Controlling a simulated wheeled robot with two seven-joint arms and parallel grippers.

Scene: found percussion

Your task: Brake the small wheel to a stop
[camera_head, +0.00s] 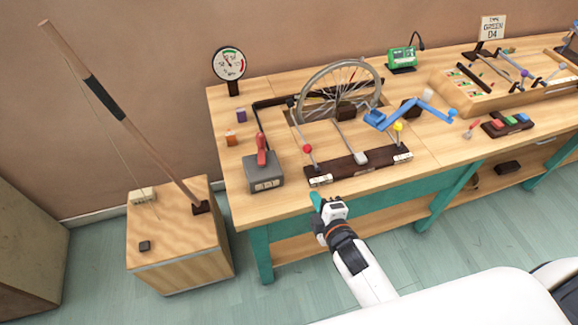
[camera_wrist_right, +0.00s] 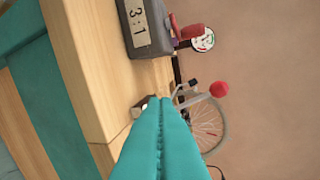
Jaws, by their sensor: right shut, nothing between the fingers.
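The small spoked wheel (camera_head: 340,88) stands upright in a slot in the workbench, and part of it shows in the right wrist view (camera_wrist_right: 207,128). A lever with a red ball (camera_head: 307,148) rises from the left end of a dark base bar (camera_head: 358,165) in front of the wheel. The red ball also shows in the right wrist view (camera_wrist_right: 219,89). My right gripper (camera_head: 317,197) is shut and empty at the bench's front edge, below the left end of the bar. Its teal fingers (camera_wrist_right: 163,105) are pressed together. My left gripper is not in view.
A grey box with a red handle (camera_head: 264,172) stands left of the bar. A lever with a yellow ball (camera_head: 398,128) and a blue crank (camera_head: 408,110) are to the right. A dial gauge (camera_head: 229,65) stands behind. Bare bench top lies right of the bar.

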